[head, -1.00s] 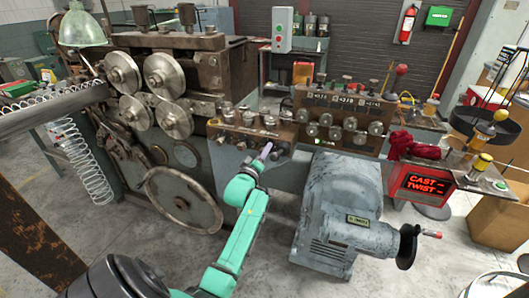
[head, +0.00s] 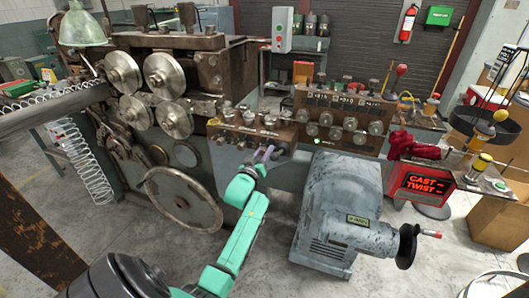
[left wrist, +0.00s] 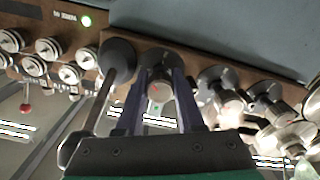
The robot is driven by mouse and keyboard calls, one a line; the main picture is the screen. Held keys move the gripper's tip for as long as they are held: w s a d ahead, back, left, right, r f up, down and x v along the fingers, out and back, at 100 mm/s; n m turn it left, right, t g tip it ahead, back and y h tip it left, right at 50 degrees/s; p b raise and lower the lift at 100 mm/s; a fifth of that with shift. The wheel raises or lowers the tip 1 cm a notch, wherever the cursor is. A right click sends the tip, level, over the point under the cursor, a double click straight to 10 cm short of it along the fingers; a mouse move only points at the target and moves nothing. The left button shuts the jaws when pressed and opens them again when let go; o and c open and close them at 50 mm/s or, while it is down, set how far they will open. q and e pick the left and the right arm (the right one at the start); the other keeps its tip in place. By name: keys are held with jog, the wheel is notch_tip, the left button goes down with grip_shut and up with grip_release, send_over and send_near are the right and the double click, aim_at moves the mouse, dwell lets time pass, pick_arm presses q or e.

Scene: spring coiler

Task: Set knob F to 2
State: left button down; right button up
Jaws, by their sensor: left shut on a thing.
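My left gripper (head: 264,154) reaches up to the lower row of the brown control panel (head: 225,153) on the coiler. In the left wrist view its two purple fingers (left wrist: 160,100) are shut on a round pale knob (left wrist: 159,89) with a red mark, on a dark round base. The fingers are on either side of the knob. Its letter and scale are not readable, so I cannot tell from the label that it is knob F, nor its setting. My right gripper is not in view.
A dark lever (left wrist: 112,80) stands close left of the fingers in the wrist view, and more knobs (left wrist: 218,85) are close on the right. A second knob panel (head: 338,140), a grey motor housing (head: 340,205) and a large handwheel (head: 183,200) are nearby.

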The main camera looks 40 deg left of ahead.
pick_arm(q)
jog(key=m, duration=0.5)
jog(key=shift+m+b, duration=0.3)
jog(key=shift+b, duration=0.1)
jog(key=m+b, duration=0.1)
jog(key=m, duration=0.3)
jog(key=shift+m, duration=0.4)
jog(key=c, duration=0.5)
grip_release()
jog(key=shift+s, duration=0.1)
